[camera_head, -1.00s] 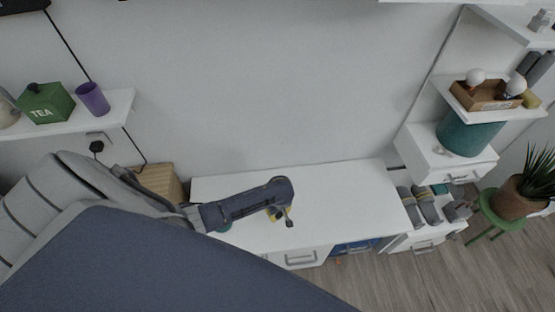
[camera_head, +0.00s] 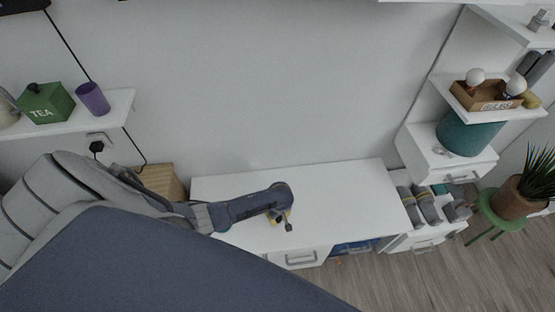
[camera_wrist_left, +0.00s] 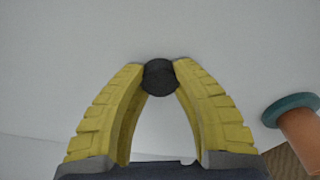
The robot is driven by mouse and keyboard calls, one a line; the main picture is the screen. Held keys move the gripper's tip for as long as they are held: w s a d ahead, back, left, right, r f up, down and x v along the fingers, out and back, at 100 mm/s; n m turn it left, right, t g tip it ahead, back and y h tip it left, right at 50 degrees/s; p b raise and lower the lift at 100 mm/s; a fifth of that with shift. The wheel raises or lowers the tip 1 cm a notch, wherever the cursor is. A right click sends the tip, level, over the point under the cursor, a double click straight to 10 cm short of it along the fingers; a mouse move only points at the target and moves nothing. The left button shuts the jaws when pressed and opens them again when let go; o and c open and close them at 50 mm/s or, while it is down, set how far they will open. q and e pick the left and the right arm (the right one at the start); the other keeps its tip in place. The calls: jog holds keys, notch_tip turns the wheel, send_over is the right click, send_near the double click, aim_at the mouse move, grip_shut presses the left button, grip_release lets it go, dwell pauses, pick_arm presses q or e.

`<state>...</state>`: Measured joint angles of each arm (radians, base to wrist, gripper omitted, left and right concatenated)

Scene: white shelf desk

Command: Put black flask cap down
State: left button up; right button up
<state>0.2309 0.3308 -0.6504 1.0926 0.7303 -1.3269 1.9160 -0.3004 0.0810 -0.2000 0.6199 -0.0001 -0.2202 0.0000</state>
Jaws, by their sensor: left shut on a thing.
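The black flask cap (camera_wrist_left: 160,78) is a small dark round piece between the yellow fingertips in the left wrist view. My left gripper (camera_wrist_left: 159,70) is shut on it, with one finger on each side. In the head view my left gripper (camera_head: 285,222) is over the front half of the white desk top (camera_head: 345,190). The cap is too small to make out clearly there. Whether the cap touches the desk surface, I cannot tell. My right gripper is not in view.
An orange-brown object with a teal rim (camera_wrist_left: 292,108) stands at the right in the wrist view. The desk top right of my gripper is clear. A wooden box (camera_head: 160,182) is at the desk's left. Grey rolled items (camera_head: 425,205) are at the right.

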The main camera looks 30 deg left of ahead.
aim_at(279, 219)
pick_arm(q)
jog(key=o, duration=0.8)
jog(key=shift+o, duration=0.2)
notch_tip(279, 219, up, 12)
jog(key=shift+s+d, duration=0.2)
jog(key=shift+d, duration=0.25)
